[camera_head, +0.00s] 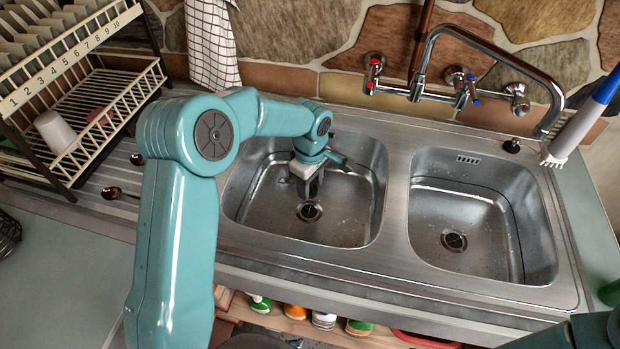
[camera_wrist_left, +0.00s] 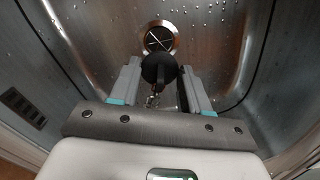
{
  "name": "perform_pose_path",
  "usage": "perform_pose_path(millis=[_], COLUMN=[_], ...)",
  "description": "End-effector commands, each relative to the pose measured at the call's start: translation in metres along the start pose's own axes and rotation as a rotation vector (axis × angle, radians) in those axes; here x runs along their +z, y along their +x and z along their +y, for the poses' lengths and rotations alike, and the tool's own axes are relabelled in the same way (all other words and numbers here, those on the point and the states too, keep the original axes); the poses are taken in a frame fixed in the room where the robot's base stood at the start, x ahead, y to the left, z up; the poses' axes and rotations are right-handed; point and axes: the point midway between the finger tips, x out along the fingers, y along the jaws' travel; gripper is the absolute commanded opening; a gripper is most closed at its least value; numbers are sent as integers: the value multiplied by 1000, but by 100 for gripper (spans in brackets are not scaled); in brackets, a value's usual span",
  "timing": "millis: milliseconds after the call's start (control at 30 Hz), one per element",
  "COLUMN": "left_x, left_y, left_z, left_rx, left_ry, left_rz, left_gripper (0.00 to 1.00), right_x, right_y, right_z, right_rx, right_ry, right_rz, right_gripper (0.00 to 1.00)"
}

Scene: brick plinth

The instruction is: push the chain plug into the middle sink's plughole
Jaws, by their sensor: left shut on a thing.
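The steel sink unit shows two basins in the head view. My left gripper (camera_head: 307,188) is down inside the left one of these, the middle sink (camera_head: 350,215), just behind and above its plughole (camera_head: 309,211). In the left wrist view my left gripper (camera_wrist_left: 159,78) is shut on the black plug (camera_wrist_left: 158,67), with a bit of chain (camera_wrist_left: 153,98) between the fingers. The plughole (camera_wrist_left: 158,38), a copper-rimmed ring with a dark cross, lies just beyond the plug, which covers its near edge. The plug looks apart from the hole. My right gripper is out of view.
The right basin (camera_head: 470,205) is empty, with its own drain (camera_head: 453,240). A tap (camera_head: 430,70) stands behind. A dish rack (camera_head: 90,100) is at left, two spoons (camera_head: 115,192) beside it. A brush (camera_head: 570,130) is at right.

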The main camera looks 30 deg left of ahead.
Motion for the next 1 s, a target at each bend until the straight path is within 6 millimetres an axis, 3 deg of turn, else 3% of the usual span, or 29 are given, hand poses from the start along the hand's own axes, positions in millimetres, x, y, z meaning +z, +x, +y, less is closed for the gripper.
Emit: perform_pose_path(millis=[33, 500, 700, 1000], left_x=[0, 0, 0, 0], left_y=[11, 72, 83, 84], left_z=[0, 0, 0, 0], left_rx=[-2, 0, 0, 0], left_ry=[0, 0, -1, 0], left_rz=[0, 0, 0, 0], left_gripper=[16, 16, 16, 16], right_x=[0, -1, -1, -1], right_y=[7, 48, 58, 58], right_z=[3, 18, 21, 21], right_rx=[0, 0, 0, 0], right_ry=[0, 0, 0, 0], right_rz=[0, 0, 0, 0], right_gripper=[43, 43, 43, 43])
